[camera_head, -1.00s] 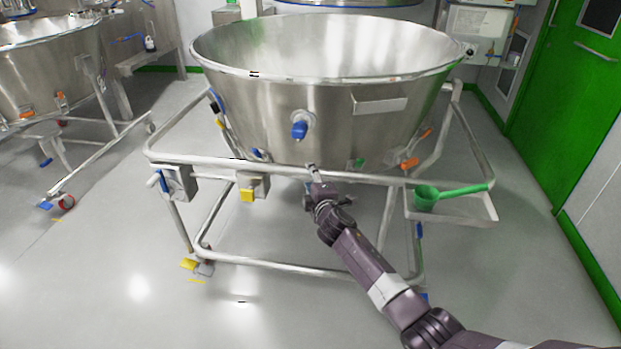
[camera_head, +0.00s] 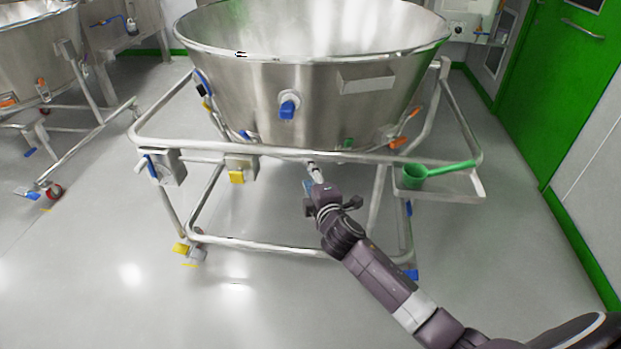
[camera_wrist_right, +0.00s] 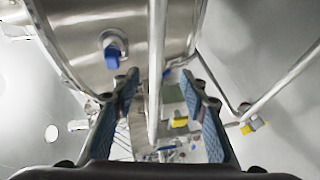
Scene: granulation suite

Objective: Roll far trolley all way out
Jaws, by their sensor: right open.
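A large steel bowl (camera_head: 310,90) sits on a tubular trolley frame in the middle of the head view. The trolley's front rail (camera_head: 270,151) runs across below the bowl. My right gripper (camera_head: 312,170) is at the middle of this rail, coming from the lower right. In the right wrist view my open right gripper (camera_wrist_right: 160,90) has a finger on each side of a steel bar (camera_wrist_right: 155,50); contact cannot be told. A second bowl trolley (camera_head: 35,75) stands at the far left, partly cut off. My left gripper is not in view.
A green scoop (camera_head: 430,171) lies in a side tray (camera_head: 465,190) on the trolley's right. A caster with a yellow pedal (camera_head: 183,248) is at lower left. A green door (camera_head: 565,85) is at the right. The floor (camera_head: 110,290) in front is clear.

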